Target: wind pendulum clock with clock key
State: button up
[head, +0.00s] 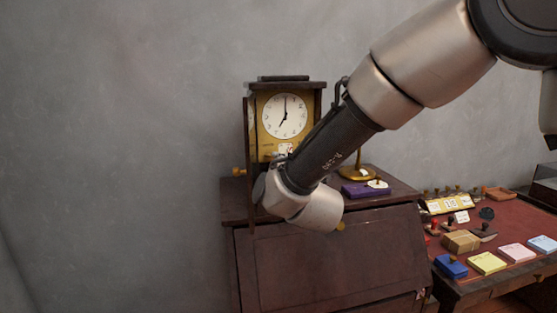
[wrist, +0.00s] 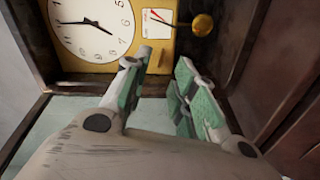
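The pendulum clock (head: 265,138) stands on a dark wooden bureau, its door open at its left. Its white dial (head: 284,116) reads about seven. In the wrist view the dial (wrist: 92,25) is turned sideways at upper left, beside a small gauge with a red needle (wrist: 158,20) and a round brass bob (wrist: 202,25). My gripper (wrist: 162,66) is in front of the clock's lower part, its green-padded fingers apart with nothing clear between them. In the head view my arm hides the fingers and the clock's lower front. I cannot make out a clock key.
The bureau top (head: 235,207) holds a purple box (head: 365,190) and a brass stand (head: 357,173) right of the clock. A red-topped desk (head: 480,222) at right carries boxes, stamps and colored note pads. Dark wood panels (wrist: 285,80) flank my gripper at right. The wall at left is bare.

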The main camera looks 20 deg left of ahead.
aim_at(272, 158)
jog(key=x, duration=0.5)
jog(key=a+x, duration=0.1)
jog(key=x, duration=0.2)
jog(key=shift+s, duration=0.25)
jog(key=shift+s+d, duration=0.1)
grip_shut()
